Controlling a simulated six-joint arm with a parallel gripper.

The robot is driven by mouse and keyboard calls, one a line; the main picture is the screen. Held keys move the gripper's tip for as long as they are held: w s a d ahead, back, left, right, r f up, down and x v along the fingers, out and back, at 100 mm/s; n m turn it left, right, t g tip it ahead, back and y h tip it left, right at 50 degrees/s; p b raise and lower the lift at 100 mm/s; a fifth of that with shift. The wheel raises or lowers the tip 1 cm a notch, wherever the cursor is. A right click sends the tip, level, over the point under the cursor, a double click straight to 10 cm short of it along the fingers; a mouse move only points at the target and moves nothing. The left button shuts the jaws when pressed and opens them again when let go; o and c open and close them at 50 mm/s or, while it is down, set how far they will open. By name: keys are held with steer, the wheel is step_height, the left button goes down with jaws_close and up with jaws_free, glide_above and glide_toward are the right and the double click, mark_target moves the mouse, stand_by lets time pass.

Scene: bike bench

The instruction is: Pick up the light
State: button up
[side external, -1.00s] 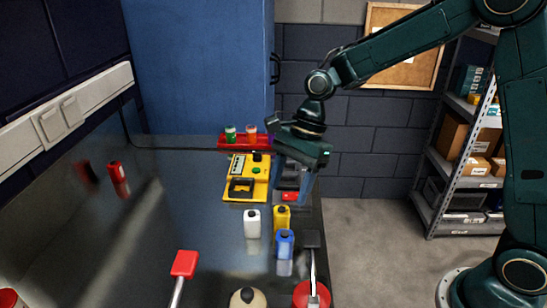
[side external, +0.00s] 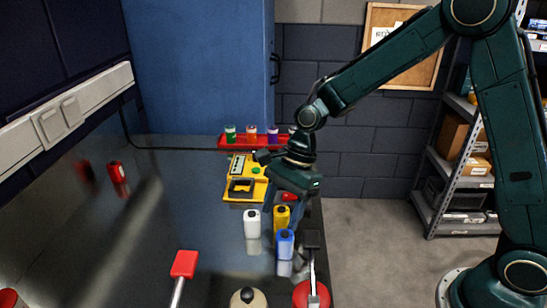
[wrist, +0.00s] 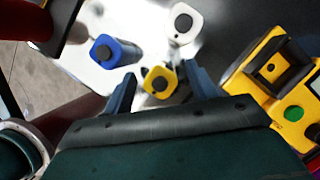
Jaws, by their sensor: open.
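My gripper (side external: 294,208) is open above the right edge of the bench, pointing down. In the wrist view its two fingers (wrist: 159,75) stand apart, with the yellow bottle (wrist: 158,84) showing between and beyond them; I cannot tell how far below it is. A small red thing (side external: 289,195) shows beside my gripper, behind the yellow bottle. It may be the light, but it is too small and too covered to be sure. Nothing is visibly held.
A blue bottle (side external: 285,242) and a white bottle (side external: 252,224) stand near the yellow one. A yellow device (side external: 236,197) lies behind them, before a red rack (side external: 225,143) of coloured pots. A red-headed tool (side external: 184,264) and a red bowl (side external: 304,295) are nearer.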

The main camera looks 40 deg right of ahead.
mark_target(282, 208)
stand_by(0.4)
steer(key=c, duration=1.1)
steer(key=shift+r, duration=0.15)
step_height(282, 208, up, 10)
steer(key=shift+f, duration=0.1)
stand_by(0.4)
steer(key=w+d+m, duration=0.1)
steer(key=w+d, duration=0.3)
steer(key=d, duration=0.1)
steer(key=w+d+f+m+t, duration=0.1)
steer(key=w+d+m, duration=0.1)
steer(key=w+d, duration=0.3)
steer(key=w+d+f+m, duration=0.1)
steer(key=w+d, duration=0.3)
steer(key=d, duration=0.1)
steer(key=shift+w+d+f+m+t, duration=0.1)
steer(key=shift+w+f+m+t, duration=0.05)
steer(key=shift+w+m+t, duration=0.2)
